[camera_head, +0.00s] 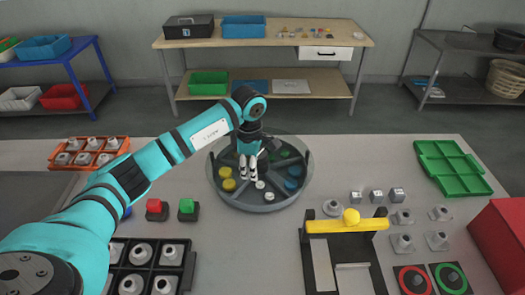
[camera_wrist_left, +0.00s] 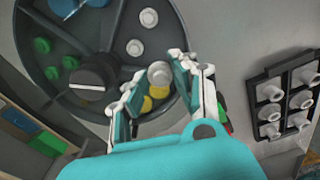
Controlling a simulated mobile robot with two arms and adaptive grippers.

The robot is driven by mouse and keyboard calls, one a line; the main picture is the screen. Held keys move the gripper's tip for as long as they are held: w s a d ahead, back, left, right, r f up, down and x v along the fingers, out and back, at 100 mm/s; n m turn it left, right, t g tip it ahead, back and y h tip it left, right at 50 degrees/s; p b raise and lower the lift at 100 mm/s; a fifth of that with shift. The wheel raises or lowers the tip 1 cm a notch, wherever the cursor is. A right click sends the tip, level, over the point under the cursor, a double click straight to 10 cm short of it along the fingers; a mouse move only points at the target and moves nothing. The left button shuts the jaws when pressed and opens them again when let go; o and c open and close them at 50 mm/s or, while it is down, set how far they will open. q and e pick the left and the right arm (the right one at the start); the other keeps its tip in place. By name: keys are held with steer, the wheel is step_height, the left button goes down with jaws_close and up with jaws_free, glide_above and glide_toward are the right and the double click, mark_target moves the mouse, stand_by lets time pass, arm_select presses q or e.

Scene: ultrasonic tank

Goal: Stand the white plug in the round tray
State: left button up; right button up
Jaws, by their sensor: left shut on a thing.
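The round grey tray (camera_head: 250,203) stands mid-table, divided into wedge compartments around a dark centre knob (camera_wrist_left: 93,77). My left gripper (camera_head: 248,175) points down over the tray's front-left part. In the left wrist view its fingers (camera_wrist_left: 157,85) are shut on a white plug (camera_wrist_left: 159,72), held over the compartment with yellow pieces (camera_wrist_left: 149,104). I cannot tell whether the held plug touches anything. Two white plugs stand in the front compartment (camera_head: 261,185), seen also in the wrist view (camera_wrist_left: 134,47). The right gripper is not in view.
Yellow (camera_head: 227,172), green (camera_head: 287,153) and blue (camera_head: 291,183) pieces occupy other compartments. A black rack (camera_head: 118,277) with white fittings lies front left. A yellow-barred fixture (camera_head: 345,225) stands right of the tray. Red and green buttons (camera_head: 187,209) stand left of it.

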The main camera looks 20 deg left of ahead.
arm_select(q)
steer(key=shift+s+r, duration=0.1)
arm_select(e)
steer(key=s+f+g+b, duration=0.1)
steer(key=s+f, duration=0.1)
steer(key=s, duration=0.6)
arm_select(q)
steer(key=f, duration=0.2)
steer(key=f+b, duration=0.1)
steer(key=f, duration=0.1)
steer(key=s+f+b, duration=0.1)
steer(key=shift+f, duration=0.4)
steer(key=shift+d+b, duration=0.1)
steer(key=shift+b, duration=0.2)
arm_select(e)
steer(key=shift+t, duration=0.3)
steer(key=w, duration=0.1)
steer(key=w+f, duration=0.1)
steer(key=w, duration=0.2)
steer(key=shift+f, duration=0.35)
arm_select(q)
steer(key=shift+f+b, duration=0.5)
steer(key=shift+f, duration=0.1)
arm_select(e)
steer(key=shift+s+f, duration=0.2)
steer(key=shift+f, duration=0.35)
